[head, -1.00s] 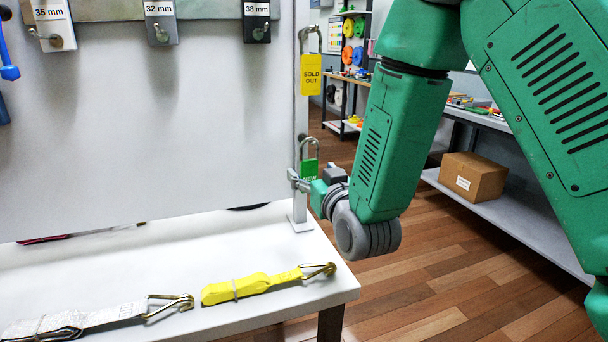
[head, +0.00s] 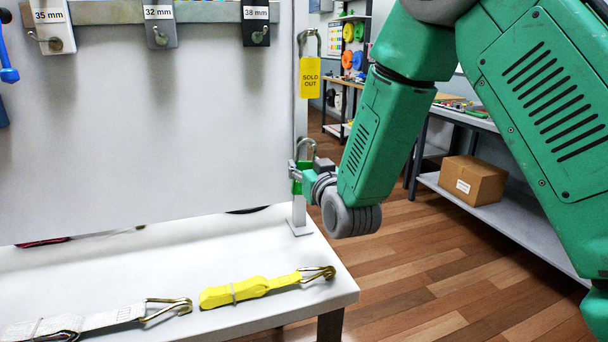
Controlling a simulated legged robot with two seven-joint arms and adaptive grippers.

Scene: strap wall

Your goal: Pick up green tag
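The green tag (head: 297,188) is by the lower hook on the post at the right edge of the wall panel. Only a small green part of it shows; my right gripper and wrist cover the rest. My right gripper (head: 294,171) is at the tag, its grey fingers overlapping it in the picture. I cannot tell whether the fingers are closed on it or whether the tag still hangs on its hook (head: 306,146). My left gripper is not in view.
A yellow SOLD OUT tag (head: 310,77) hangs on the upper hook, above my gripper. A yellow strap (head: 250,290) and a grey strap (head: 80,323) with metal hooks lie on the white shelf (head: 200,255). Floor to the right is clear up to a bench with a cardboard box (head: 472,181).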

